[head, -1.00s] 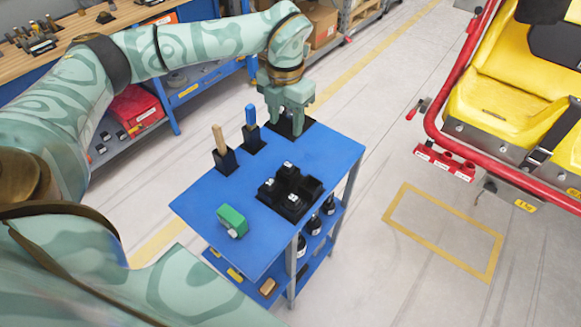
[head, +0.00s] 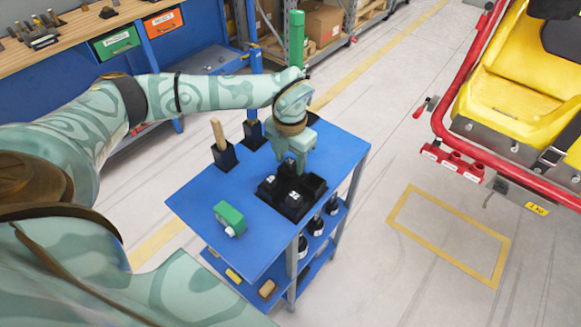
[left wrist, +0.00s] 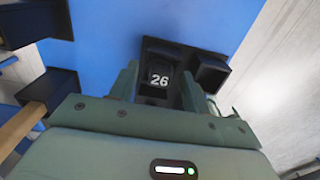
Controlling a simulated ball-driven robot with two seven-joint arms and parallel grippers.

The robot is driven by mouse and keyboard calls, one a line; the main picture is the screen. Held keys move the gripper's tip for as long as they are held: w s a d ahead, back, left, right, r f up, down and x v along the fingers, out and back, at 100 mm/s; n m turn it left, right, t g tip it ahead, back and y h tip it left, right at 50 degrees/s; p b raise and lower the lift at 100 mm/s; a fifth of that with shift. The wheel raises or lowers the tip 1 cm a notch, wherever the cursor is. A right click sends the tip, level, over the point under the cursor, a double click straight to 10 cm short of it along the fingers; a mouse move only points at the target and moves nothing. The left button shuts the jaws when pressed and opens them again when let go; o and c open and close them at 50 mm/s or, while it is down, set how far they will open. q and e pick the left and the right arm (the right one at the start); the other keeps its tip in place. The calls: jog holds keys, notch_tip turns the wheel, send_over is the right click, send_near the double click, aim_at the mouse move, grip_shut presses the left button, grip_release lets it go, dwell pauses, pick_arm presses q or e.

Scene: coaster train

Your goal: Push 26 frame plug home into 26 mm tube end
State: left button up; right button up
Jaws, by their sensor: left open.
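The 26 plug (left wrist: 160,78), a black piece with a white "26" on it, sits in the black holder block (left wrist: 212,72) in the left wrist view. My left gripper (left wrist: 157,85) is open, with its fingers on either side of the plug; I cannot tell whether they touch it. In the head view my left gripper (head: 293,162) points down over the black holder block (head: 314,188) on the blue trolley. Red tube ends with white labels (head: 452,160) show at the vehicle's lower left; their labels are too small to read. My right gripper is not in view.
The blue trolley top (head: 195,199) also carries a green block (head: 229,218) and a wooden-handled tool in a black stand (head: 224,155). A green upright post (head: 297,38) rises behind my arm. The floor between trolley and red vehicle frame (head: 448,100) is clear.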

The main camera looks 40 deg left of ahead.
aim_at(291, 161)
pick_arm(q)
jog(key=c, duration=0.9)
jog(key=shift+r, duration=0.1)
jog(key=shift+r, duration=0.5)
notch_tip(291, 161, up, 3)
jog(key=shift+d+f+p, duration=0.1)
jog(key=shift+d+p, duration=0.05)
jog(key=shift+p, duration=0.5)
jog(key=d+r, duration=0.3)
jog(key=d+r+p, duration=0.1)
jog(key=r, duration=0.1)
jog(key=shift+w+d+r, duration=0.2)
jog(key=shift+w+d, duration=0.1)
jog(key=shift+w, duration=0.05)
jog(key=d+r, duration=0.1)
jog(key=d, duration=0.2)
jog(key=d+r, duration=0.1)
jog(key=d, duration=0.2)
jog(key=w+d+r, duration=0.1)
jog(key=d, duration=0.2)
jog(key=shift+w+r, duration=0.1)
jog(key=shift+r, duration=0.25)
grip_shut()
